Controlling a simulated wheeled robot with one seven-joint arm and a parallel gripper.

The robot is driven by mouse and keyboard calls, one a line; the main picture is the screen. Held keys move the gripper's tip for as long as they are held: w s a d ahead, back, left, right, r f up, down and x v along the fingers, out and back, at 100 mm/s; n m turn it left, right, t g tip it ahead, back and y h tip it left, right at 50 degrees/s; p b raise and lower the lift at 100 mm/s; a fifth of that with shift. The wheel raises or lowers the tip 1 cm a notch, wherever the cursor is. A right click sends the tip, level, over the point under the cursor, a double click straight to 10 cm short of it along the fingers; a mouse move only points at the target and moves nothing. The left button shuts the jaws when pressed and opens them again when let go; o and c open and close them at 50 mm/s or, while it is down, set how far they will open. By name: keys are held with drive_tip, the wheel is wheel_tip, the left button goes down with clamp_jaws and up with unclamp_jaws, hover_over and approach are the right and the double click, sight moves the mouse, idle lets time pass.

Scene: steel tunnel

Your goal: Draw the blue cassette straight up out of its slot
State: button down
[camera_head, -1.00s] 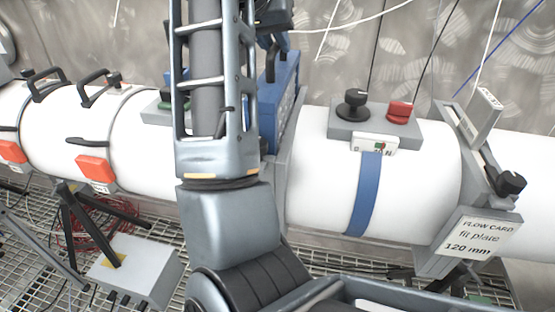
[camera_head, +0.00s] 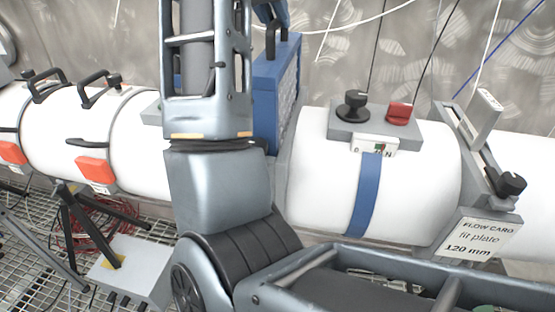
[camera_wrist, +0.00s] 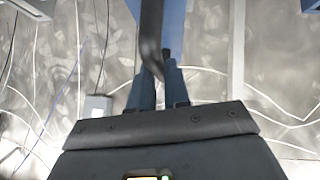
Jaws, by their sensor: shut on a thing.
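The blue cassette (camera_head: 272,95) stands upright between the white pipe sections, just right of my arm. Its mesh-like face shows on the right, and my arm hides part of its left side. Its lower end is down at the slot, and I cannot see whether it is clear of it. My gripper (camera_head: 271,14) is above the cassette at the top edge of the head view, shut on its dark handle (camera_head: 270,45). In the wrist view my gripper (camera_wrist: 158,75) closes around the dark handle (camera_wrist: 151,35), with the blue cassette (camera_wrist: 175,28) beside it.
Right of the slot, a white pipe (camera_head: 410,185) carries a blue band, a black knob (camera_head: 352,104) and a red button (camera_head: 399,112). A flow card plate (camera_head: 478,238) is at the right. Cables hang before the steel wall.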

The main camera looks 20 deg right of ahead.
drive_tip(key=shift+r, duration=0.15)
drive_tip(key=shift+r, duration=3.45)
wheel_tip(320, 180, up, 7)
drive_tip(key=shift+r, duration=0.1)
